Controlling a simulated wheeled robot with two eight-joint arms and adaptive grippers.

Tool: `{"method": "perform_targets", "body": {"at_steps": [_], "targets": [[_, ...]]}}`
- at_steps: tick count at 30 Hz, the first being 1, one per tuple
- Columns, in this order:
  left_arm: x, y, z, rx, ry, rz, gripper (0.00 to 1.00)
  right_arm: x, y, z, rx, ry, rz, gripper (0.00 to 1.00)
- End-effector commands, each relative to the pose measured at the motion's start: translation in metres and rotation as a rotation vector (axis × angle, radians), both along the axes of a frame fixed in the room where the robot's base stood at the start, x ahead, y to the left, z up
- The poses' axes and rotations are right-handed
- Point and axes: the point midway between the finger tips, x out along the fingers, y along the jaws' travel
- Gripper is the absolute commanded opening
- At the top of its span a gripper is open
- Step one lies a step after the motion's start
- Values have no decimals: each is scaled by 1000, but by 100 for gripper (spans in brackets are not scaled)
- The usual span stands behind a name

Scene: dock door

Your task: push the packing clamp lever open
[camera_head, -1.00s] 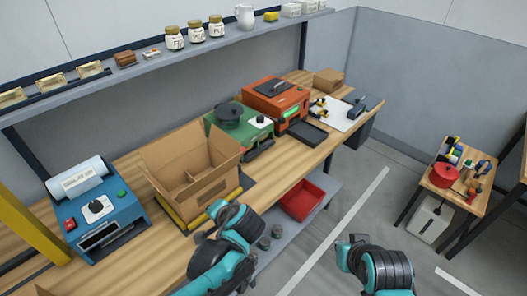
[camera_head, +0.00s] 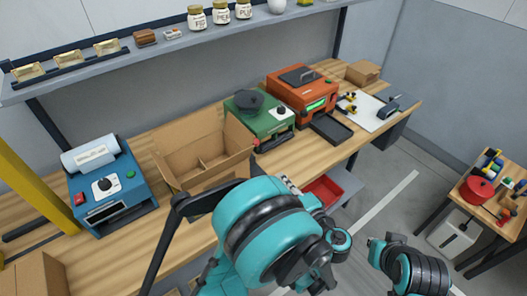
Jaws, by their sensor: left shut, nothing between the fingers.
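I cannot clearly make out the packing clamp lever. The open cardboard box (camera_head: 182,170) stands on the bench, and my left arm covers its front side and the bench edge there. A dark bar with a reddish part (camera_head: 272,144) lies at the front of the green machine (camera_head: 268,120); I cannot tell whether it is the lever.
The blue machine (camera_head: 112,190) stands left of the box, the orange machine (camera_head: 303,95) beyond the green one. A red bin (camera_head: 322,191) sits below the bench. A side table (camera_head: 465,205) with a red pot stands at the right. Another carton (camera_head: 35,275) is at lower left.

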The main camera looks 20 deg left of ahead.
Motion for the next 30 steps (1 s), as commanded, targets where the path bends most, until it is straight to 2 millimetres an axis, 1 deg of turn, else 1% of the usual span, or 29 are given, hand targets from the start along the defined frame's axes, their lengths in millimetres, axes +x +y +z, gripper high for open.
{"method": "perform_targets", "body": {"at_steps": [5,8,11,21,25,30], "targets": [[3,3,-1,-1,1,1,0,0,0,-1,0,0,0,0],[10,11,-3,-1,0,4,0,0,0,-3,0,0,0,0],[23,23,-5,-2,1,5,0,0,0,-6,0,0,0,0],[75,72,-15,-2,1,5,0,0,0,-17,0,0,0,0],[89,85,-10,-2,1,3,0,0,0,-19,0,0,0,0],[99,94,-6,-2,1,1,0,0,0,-21,0,0,0,0]]}}
